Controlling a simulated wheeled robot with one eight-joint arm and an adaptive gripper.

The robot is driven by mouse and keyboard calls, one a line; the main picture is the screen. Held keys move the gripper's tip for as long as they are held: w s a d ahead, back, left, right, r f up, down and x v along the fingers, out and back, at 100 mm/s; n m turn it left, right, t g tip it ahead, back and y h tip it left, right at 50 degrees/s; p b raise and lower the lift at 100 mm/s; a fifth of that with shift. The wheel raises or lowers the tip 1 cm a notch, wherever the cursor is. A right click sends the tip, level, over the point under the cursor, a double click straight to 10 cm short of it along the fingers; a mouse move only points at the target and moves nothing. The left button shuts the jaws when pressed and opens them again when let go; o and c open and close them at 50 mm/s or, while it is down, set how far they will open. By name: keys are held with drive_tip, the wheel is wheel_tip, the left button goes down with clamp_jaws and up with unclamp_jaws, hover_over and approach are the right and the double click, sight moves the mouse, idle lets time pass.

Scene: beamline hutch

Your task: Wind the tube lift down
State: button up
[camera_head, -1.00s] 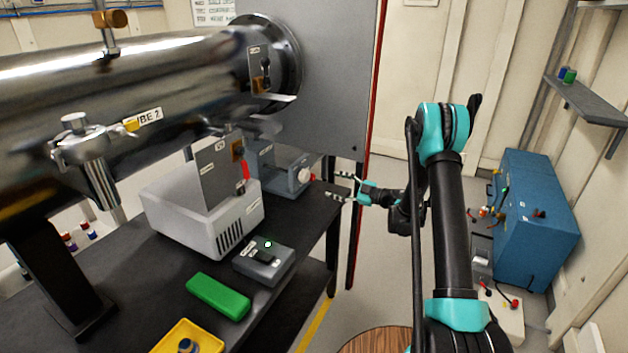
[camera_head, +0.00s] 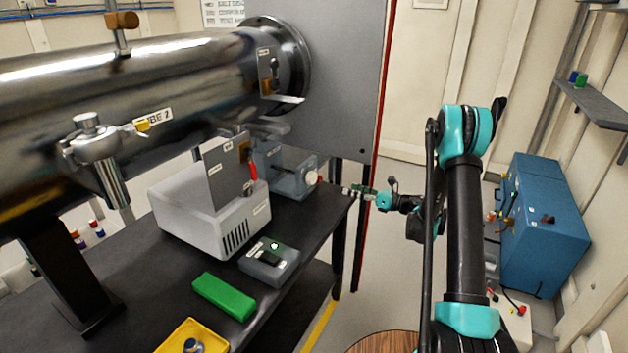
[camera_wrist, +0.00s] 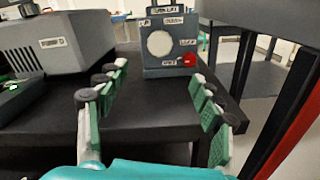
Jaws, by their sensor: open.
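The tube lift (camera_head: 290,178) is a grey-blue block at the far right end of the black bench, under the big steel tube (camera_head: 150,90). In the wrist view its front face (camera_wrist: 172,68) carries labels, a round pale disc (camera_wrist: 159,43) and a red knob (camera_wrist: 190,60).
A white-grey pump box (camera_head: 195,215) stands left of the lift. A small grey control box (camera_head: 270,265), a green box (camera_head: 224,296) and a yellow tray (camera_head: 172,338) lie on the bench. A dark post (camera_wrist: 285,110) stands right of the bench in the wrist view.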

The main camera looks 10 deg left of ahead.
sight(315, 179)
drive_tip(key=shift+n, duration=0.8)
drive_tip(key=x, duration=1.7)
drive_tip(key=shift+c, duration=0.3)
drive_tip(key=c, duration=1.1)
drive_tip(key=m, duration=0.4)
drive_tip(key=shift+m, duration=0.3)
drive_tip(key=o, duration=1.2)
drive_tip(key=shift+c, duration=0.2)
